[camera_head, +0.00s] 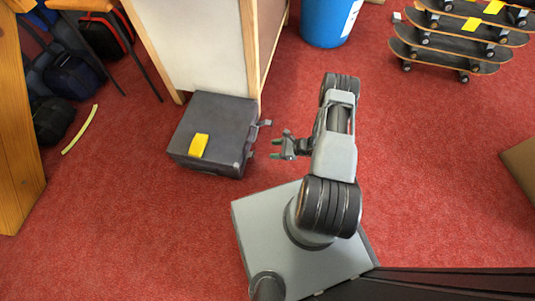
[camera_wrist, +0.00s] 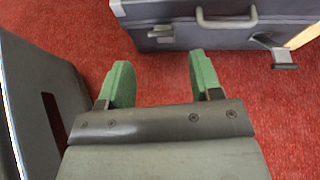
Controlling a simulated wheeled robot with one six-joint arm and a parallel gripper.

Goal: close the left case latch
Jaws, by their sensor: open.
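The dark grey case (camera_head: 212,122) lies on the red carpet with a yellow label on top. Its front side, with a grey handle (camera_wrist: 228,20), shows in the wrist view (camera_wrist: 190,12). Left of the handle there, one latch (camera_wrist: 160,32) appears to lie against the case front. Right of the handle, another latch (camera_wrist: 283,60) sticks out from the front; in the head view this protruding latch (camera_head: 264,123) is at the case's far right corner. My gripper (camera_head: 277,148) is open and empty, right of the case and apart from it. Its green fingers (camera_wrist: 160,75) point towards the case front.
A white panel with wooden edges (camera_head: 200,45) stands right behind the case. A blue bin (camera_head: 325,22) and stacked skateboards (camera_head: 450,45) are farther back. Bags (camera_head: 70,80) and a yellow strip (camera_head: 80,130) are at left. Carpet left of my base is clear.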

